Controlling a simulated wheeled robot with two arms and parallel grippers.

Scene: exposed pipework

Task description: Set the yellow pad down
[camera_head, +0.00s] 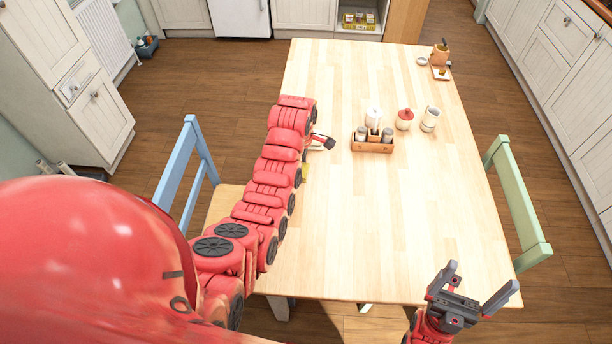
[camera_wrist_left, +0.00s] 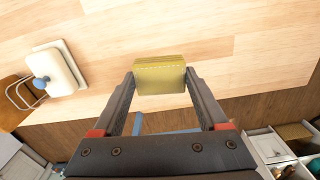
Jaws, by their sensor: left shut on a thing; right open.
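The yellow pad (camera_wrist_left: 160,75) is a small, thick block with a stitched-looking edge. My left gripper (camera_wrist_left: 160,80) is shut on it, one finger on each side, over the wooden table (camera_wrist_left: 215,20) near an edge. I cannot tell whether the pad touches the tabletop. My right gripper (camera_head: 480,283) is open and empty at the table's near right corner.
A wooden caddy (camera_head: 372,142) with shakers, a red-lidded pot (camera_head: 404,119) and a white mug (camera_head: 430,119) stand right of my left arm. Blue (camera_head: 183,165) and green (camera_head: 518,205) chairs flank the table. The table's near middle is clear.

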